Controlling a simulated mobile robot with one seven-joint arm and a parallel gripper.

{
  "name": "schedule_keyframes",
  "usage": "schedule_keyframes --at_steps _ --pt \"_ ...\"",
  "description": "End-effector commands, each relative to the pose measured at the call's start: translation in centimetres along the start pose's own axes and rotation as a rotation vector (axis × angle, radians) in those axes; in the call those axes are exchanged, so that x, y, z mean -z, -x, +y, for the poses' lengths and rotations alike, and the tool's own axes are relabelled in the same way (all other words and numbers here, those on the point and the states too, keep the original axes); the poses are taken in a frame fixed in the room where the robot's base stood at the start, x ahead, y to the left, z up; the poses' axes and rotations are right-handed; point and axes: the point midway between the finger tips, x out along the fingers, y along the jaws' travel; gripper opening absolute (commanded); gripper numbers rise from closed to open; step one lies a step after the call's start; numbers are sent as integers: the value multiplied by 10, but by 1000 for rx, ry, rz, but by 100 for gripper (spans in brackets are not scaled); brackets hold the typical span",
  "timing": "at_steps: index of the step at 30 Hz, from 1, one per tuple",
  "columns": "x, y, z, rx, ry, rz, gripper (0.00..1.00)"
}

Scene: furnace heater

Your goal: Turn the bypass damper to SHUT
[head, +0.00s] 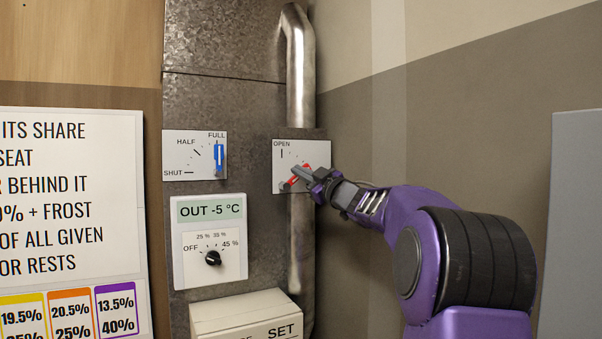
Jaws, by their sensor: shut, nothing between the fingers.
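The plate's lower lettering is also hidden. My gripper (301,174) is shut at the red handle, with its tips overlapping it in the head view. I cannot tell whether they touch it.
Left of it, a second plate (194,173) marked FULL, HALF and SHUT has a blue handle (219,158) standing upright at FULL. Below is a dial panel (227,265) reading OUT -5 °C. A box marked SET (245,315) juts out below. The pipe (301,80) runs vertically.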

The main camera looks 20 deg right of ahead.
Motion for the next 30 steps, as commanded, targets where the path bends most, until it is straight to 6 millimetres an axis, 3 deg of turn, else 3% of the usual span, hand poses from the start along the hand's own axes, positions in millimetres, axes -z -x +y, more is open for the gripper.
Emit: schedule_keyframes --at_steps 17,30 --pt "-4 1 -4 -45 -129 -3 0" --pt "-16 5 -7 -142 -404 -3 0"
